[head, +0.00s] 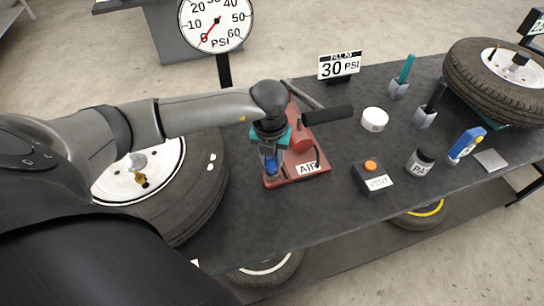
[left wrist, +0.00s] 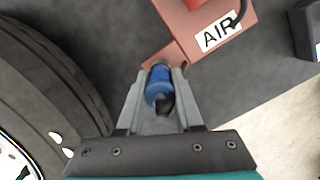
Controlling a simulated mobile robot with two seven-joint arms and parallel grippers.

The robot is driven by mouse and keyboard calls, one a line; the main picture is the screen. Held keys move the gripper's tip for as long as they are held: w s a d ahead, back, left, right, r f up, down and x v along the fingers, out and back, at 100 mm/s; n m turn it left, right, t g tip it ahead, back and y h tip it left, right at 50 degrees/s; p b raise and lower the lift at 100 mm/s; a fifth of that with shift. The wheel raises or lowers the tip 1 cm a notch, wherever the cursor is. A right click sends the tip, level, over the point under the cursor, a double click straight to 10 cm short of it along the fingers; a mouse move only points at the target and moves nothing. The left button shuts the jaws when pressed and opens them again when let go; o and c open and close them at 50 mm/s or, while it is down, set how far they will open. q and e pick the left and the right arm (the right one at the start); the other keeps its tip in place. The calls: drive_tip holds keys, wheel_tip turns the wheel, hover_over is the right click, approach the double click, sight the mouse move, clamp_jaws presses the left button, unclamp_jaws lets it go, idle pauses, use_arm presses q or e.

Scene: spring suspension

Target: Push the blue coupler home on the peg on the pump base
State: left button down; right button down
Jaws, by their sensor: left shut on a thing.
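The blue coupler (head: 271,165) is held between the fingers of my left gripper (head: 268,164), at the near left corner of the red pump base (head: 318,174). In the left wrist view the coupler (left wrist: 158,84) sits between the two grey fingers (left wrist: 160,88) and its far end meets the red base edge (left wrist: 165,58). The peg is hidden behind the coupler and fingers, so I cannot tell how deep the coupler sits on it. My right gripper is not in view.
A tyre (head: 205,190) lies close on the left. The pump's black handle (head: 328,115) sticks out to the right. A VENT box with an orange button (head: 371,166), a jar (head: 420,162) and a white puck (head: 374,119) stand to the right. The bench front is clear.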

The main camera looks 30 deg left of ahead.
use_arm(q)
drive_tip(key=shift+f+b, duration=0.95)
drive_tip(key=shift+f, duration=0.25)
drive_tip(key=shift+c, duration=2.4)
unclamp_jaws()
drive_tip(key=shift+r, duration=0.1)
drive_tip(key=shift+r+p, duration=2.9)
drive_tip(key=shift+r, duration=0.6)
drive_tip(key=shift+f, duration=0.1)
